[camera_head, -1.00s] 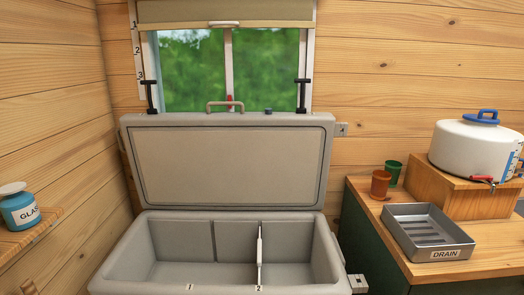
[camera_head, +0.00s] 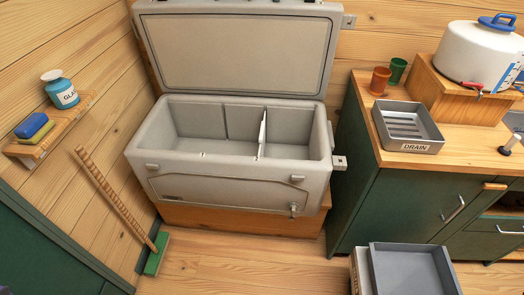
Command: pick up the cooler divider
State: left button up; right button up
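The cooler (camera_head: 230,180) is a grey chest standing on a low wooden base, with its lid (camera_head: 240,50) raised against the back wall. A thin white cooler divider (camera_head: 262,135) stands upright inside it, a little right of the middle. It is seen nearly edge-on. The cooler's inside looks otherwise empty. Neither of my grippers is in the head view.
A green counter (camera_head: 400,210) at the right holds a drain tray (camera_head: 407,127), two cups and a white water tank (camera_head: 480,57). A grey bin (camera_head: 412,270) sits on the floor below. A broom (camera_head: 118,205) leans left, under a small shelf (camera_head: 52,125). Floor before the cooler is clear.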

aim_at(262, 136)
jog(key=k+l+u, duration=0.15)
jog(key=l, duration=0.25)
jog(key=k+l+u, duration=0.2)
jog(key=l, duration=0.2)
jog(key=i, duration=0.45)
jog(key=i+l+u, duration=0.1)
jog(key=i+u, duration=0.25)
jog(key=i+l+u, duration=0.3)
jog(key=i, duration=0.15)
